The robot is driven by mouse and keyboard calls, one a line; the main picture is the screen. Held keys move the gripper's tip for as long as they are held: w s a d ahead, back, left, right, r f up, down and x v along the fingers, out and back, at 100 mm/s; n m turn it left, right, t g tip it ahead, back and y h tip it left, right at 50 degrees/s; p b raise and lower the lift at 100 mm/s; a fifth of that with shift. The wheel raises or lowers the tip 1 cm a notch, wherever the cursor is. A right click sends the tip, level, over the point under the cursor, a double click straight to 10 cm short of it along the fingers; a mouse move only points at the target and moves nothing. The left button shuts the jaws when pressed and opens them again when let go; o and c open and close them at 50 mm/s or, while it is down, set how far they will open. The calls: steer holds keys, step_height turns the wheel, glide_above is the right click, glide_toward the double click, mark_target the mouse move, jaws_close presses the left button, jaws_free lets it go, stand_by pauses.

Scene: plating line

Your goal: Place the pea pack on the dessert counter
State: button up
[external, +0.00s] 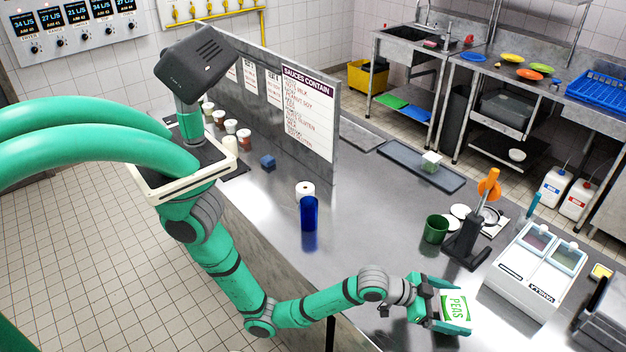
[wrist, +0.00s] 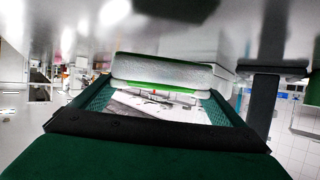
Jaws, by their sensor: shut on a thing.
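The pea pack (external: 454,308) is a white and green pack with "PEAS" printed on it, at the lower right of the external view. My gripper (external: 452,312) is shut on it, with a green finger on either side. In the wrist view the pack (wrist: 165,72) shows edge-on between the fingers. The steel counter (external: 345,245) lies beneath my gripper; I cannot tell whether the pack touches it. No label in view marks a dessert counter.
A white two-lidded machine (external: 535,268) stands right of my gripper. A dark stand with an orange top (external: 467,238) and a green cup (external: 435,229) stand behind it. A blue cylinder (external: 309,213) stands mid-counter. A dark tray (external: 400,160) holds a small box (external: 431,162). The counter's middle is mostly clear.

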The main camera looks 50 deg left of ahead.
mark_target(452, 315)
steer(key=shift+f, duration=1.6)
steer(key=shift+f, duration=0.15)
steer(key=o, duration=1)
steer(key=v, duration=1.2)
